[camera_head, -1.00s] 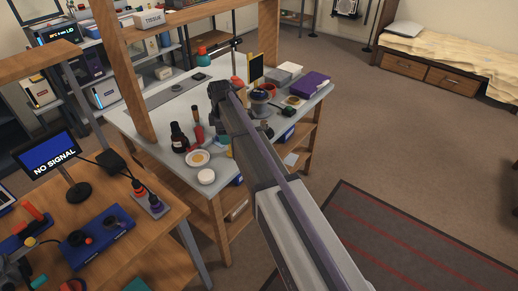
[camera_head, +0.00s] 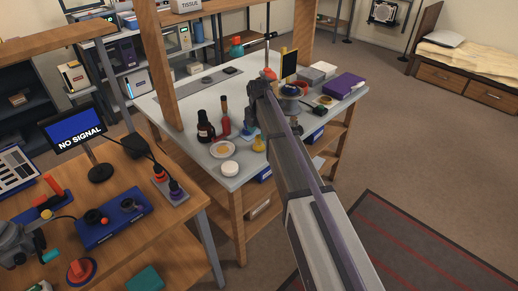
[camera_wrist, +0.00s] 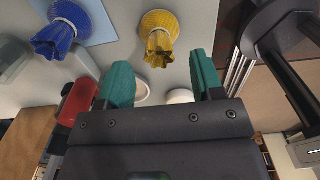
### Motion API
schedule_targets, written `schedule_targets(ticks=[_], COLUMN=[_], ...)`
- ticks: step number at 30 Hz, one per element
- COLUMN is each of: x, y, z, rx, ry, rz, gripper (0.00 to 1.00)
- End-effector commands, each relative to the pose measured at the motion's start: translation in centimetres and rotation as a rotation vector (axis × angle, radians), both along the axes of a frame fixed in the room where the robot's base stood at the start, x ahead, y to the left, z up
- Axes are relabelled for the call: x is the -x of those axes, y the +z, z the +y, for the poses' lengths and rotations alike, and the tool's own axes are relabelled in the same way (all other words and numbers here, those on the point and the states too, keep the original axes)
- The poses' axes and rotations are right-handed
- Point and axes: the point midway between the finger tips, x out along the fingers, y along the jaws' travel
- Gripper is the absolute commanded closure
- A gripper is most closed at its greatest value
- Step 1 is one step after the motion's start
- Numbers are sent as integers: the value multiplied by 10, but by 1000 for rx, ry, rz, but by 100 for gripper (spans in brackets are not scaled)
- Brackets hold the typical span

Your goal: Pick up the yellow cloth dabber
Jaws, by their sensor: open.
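The yellow cloth dabber (camera_wrist: 159,45) shows in the wrist view, at top centre, ahead of and between the two teal fingertips. It also shows in the head view (camera_head: 259,145) near the bench's front edge. My gripper (camera_wrist: 163,80) is open, with nothing between its fingers, and apart from the dabber. In the head view my arm reaches over the bench and its end (camera_head: 260,90) is above and behind the dabber; the fingertips are hidden there.
A blue cloth dabber (camera_wrist: 55,38) stands on a light blue pad left of the yellow one. Dark bottle (camera_head: 205,127), red bottle (camera_head: 224,122), plate (camera_head: 223,149) and white round jar (camera_head: 229,168) stand to the left on the bench. A purple box (camera_head: 344,84) lies at the right.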

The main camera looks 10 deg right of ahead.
Motion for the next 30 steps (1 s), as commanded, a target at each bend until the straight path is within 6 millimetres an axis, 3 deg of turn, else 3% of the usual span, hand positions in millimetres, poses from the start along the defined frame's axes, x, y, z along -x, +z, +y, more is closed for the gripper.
schedule_targets(ticks=[6, 14, 30], x=[-1, -1, -1], y=[-47, -48, -48], z=[-1, -1, -1], rx=[0, 0, 0], ry=[0, -1, -1], rz=[0, 0, 0], gripper=[39, 39, 89])
